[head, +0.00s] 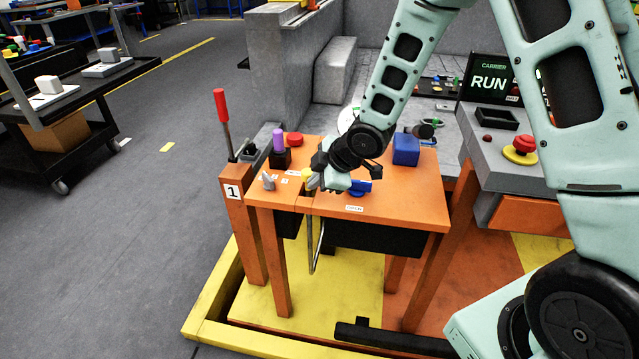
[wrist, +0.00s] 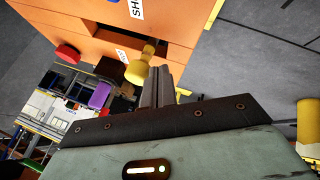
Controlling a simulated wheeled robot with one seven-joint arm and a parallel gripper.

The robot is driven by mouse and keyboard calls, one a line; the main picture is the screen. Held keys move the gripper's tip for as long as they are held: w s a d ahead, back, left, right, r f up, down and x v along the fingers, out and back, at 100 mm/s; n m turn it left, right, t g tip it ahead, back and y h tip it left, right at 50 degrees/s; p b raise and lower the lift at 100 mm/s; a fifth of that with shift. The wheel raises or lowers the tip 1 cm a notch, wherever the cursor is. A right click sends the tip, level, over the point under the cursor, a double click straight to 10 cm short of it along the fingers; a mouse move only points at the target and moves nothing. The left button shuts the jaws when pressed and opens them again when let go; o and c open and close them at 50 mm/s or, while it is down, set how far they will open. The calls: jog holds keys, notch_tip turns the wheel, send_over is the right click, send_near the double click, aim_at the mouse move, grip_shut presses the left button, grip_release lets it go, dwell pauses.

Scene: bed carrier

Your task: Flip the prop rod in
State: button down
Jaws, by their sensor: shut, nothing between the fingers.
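A thin grey metal rod (head: 312,245), which looks like the prop rod, hangs down below the front edge of the orange table. Its upper end is near my gripper in the head view. My gripper (head: 313,181) is shut and empty, low over the table top near that front edge. In the wrist view its closed fingers (wrist: 160,88) are beside a yellow knob (wrist: 137,73). I cannot tell whether they touch it. The rod cannot be made out in the wrist view.
On the orange table (head: 400,205) stand a purple cylinder (head: 279,140), a red button (head: 294,139), a blue block (head: 406,149) and a blue piece (head: 361,187). A red-handled lever (head: 221,108) rises at the left. A yellow rail (head: 212,290) borders the base.

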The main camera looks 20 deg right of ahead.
dwell(0.3)
jog(key=shift+w+d+r+p, duration=0.2)
jog(key=shift+w+p, duration=0.1)
jog(key=shift+p, duration=0.1)
jog(key=w+d+p, duration=0.1)
jog(key=w+p, duration=0.1)
jog(key=w+d+p, duration=0.1)
jog(key=w, duration=0.1)
jog(key=w+d+p, duration=0.2)
jog(key=shift+p, duration=0.35)
jog(key=shift+w+d+f, duration=0.2)
jog(key=shift+w+d, duration=0.15)
jog(key=shift+w, duration=0.15)
jog(key=shift+r, duration=0.1)
jog(key=shift+s+d+r, duration=0.1)
jog(key=shift+d+r, duration=0.1)
jog(key=shift+r, duration=0.1)
jog(key=p+v, duration=0.1)
jog(key=v, duration=0.5)
jog(key=shift+s+r, duration=0.25)
jog(key=shift+s, duration=0.1)
